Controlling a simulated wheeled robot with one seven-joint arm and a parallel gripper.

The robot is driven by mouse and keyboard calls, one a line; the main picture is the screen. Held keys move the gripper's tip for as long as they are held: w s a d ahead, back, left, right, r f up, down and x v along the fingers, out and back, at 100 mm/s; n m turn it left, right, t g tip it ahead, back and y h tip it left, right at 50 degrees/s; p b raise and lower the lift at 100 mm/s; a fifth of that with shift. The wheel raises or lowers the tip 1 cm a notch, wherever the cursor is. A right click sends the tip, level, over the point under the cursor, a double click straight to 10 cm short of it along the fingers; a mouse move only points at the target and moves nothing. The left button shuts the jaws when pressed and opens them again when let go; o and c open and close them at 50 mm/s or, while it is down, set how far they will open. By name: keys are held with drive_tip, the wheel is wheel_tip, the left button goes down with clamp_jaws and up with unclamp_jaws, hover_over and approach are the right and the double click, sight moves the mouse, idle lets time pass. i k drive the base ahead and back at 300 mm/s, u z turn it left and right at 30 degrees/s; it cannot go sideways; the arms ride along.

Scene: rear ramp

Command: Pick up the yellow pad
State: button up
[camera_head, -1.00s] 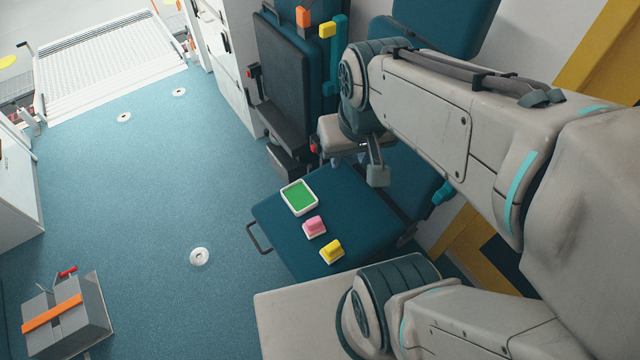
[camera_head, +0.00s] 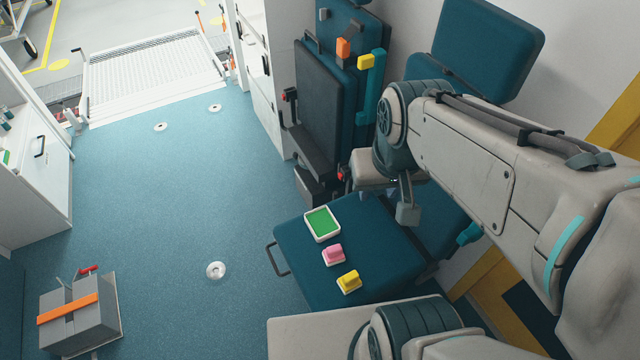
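The yellow pad (camera_head: 349,281), a small yellow block on a white base, lies on the blue seat cushion (camera_head: 300,262) near its front edge. A pink pad (camera_head: 333,254) of the same shape lies just behind it, and a white tray with a green inside (camera_head: 322,224) lies farther back. All are apart. My arm reaches in from the right above the seat. A grey block (camera_head: 408,214) hangs below my wrist, behind and right of the yellow pad. I cannot make out my gripper's fingers or whether they are open. Nothing touches the yellow pad.
A folded dark seat (camera_head: 322,100) stands behind, beside a teal post with a yellow end (camera_head: 366,61). A pale surface (camera_head: 290,335) edges the seat in front. A grey box with an orange strap (camera_head: 75,315) stands on the floor at left. The middle floor is clear.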

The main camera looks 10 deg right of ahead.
sight(351, 281)
drive_tip(key=z, duration=0.95)
drive_tip(key=k, duration=0.9)
drive_tip(key=u, duration=0.9)
drive_tip(key=i, duration=0.5)
drive_tip(key=u, duration=0.05)
